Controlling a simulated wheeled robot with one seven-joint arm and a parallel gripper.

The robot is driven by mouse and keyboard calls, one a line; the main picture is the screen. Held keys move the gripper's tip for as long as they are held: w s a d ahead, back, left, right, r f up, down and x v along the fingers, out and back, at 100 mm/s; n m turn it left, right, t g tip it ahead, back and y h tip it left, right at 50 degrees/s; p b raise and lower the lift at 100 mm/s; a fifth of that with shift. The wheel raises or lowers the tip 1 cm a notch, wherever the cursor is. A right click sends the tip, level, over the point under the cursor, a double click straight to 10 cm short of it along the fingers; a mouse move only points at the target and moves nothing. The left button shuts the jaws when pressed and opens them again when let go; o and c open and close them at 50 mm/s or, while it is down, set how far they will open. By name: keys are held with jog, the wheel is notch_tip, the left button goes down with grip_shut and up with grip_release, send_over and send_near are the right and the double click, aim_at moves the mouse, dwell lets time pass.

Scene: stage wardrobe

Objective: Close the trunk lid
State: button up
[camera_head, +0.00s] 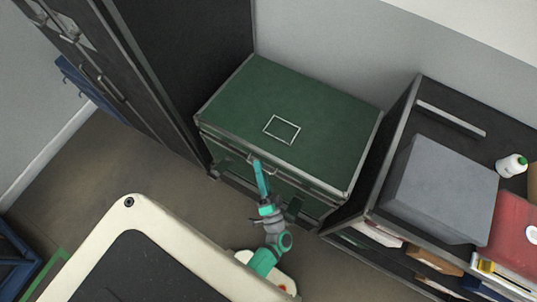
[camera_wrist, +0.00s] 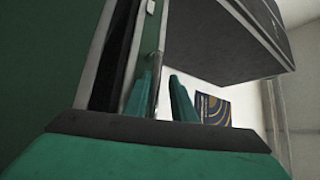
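The trunk (camera_head: 336,130) is dark green with grey metal edges and stands between the tall dark cabinet and the low shelf. Its lid (camera_head: 240,95) lies nearly flat, with a pale rectangular outline on top. In the wrist view a narrow dark gap (camera_wrist: 112,65) shows along the trunk's metal edging. My gripper (camera_head: 261,180) is at the middle of the trunk's front, by a small metal handle. In the wrist view my gripper (camera_wrist: 165,98) has its two teal fingers apart, with a thin metal bar (camera_wrist: 154,85) between them, close to the left finger.
A tall dark cabinet (camera_head: 190,50) stands close at the trunk's left. A dark shelf unit at the right bears a grey box (camera_head: 440,190), a white bottle (camera_head: 511,165) and a red item (camera_head: 510,230). Bare floor (camera_head: 130,165) shows at the left.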

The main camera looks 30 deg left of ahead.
jog(key=s+d, duration=1)
jog(key=d, duration=0.1)
jog(key=shift+d+f, duration=0.25)
jog(key=shift+f, duration=0.2)
